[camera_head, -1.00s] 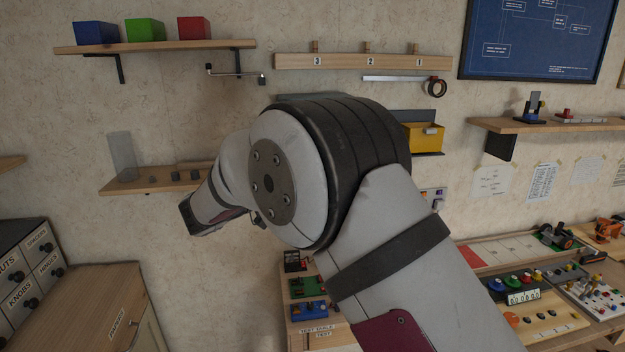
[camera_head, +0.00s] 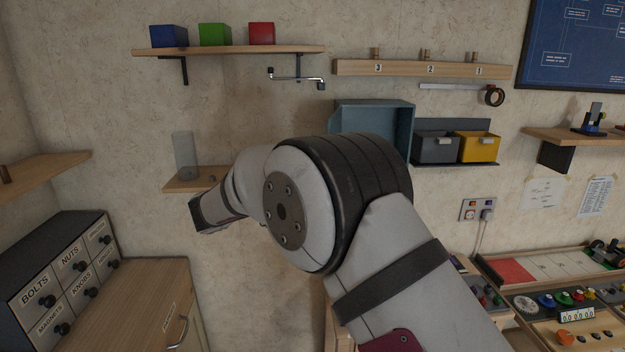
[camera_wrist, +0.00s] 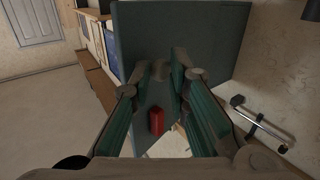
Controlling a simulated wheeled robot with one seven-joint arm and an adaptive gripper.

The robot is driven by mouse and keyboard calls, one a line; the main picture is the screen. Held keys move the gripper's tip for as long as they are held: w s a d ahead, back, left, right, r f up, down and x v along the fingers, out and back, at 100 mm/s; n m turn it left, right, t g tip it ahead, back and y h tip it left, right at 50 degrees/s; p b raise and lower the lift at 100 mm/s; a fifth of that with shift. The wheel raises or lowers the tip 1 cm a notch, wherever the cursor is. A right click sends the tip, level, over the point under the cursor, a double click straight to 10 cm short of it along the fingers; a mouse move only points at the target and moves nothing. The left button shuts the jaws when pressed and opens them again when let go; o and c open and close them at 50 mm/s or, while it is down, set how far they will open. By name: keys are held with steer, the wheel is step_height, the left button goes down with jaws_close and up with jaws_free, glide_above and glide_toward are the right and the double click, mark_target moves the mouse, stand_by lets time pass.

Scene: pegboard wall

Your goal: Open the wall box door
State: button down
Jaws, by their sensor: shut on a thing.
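The wall box (camera_head: 375,112) is blue-grey and hangs on the wall in the head view, with its lower part hidden behind my arm. In the wrist view a dark teal panel (camera_wrist: 205,38), which looks like its door, stands upright just beyond my gripper (camera_wrist: 170,68). The fingers are closed together at the tips on a small part of the door; the exact grip is hard to make out. A red object (camera_wrist: 156,121) and a pale surface show below, between the fingers.
A shelf with blue, green and red boxes (camera_head: 228,49) is above left. A metal crank-like bar (camera_wrist: 262,122) is on the wall to the right in the wrist view. Grey and yellow bins (camera_head: 478,148) hang right of the box. A drawer cabinet (camera_head: 60,270) stands lower left.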

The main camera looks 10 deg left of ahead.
steer(key=shift+w+d+r, duration=0.1)
steer(key=shift+w+d, duration=0.05)
steer(key=shift+w, duration=0.25)
steer(key=shift+w+d+r, duration=0.1)
steer(key=shift+w+d, duration=0.05)
steer(key=shift+w, duration=0.25)
steer(key=c, duration=1.8)
jaws_free()
steer(key=o, duration=0.3)
steer(key=shift+w+d+f, duration=0.15)
steer(key=shift+w, duration=0.15)
steer(key=shift+s+a, duration=0.25)
steer(key=v, duration=1.2)
steer(key=shift+s+f, duration=0.1)
steer(key=shift+s, duration=0.05)
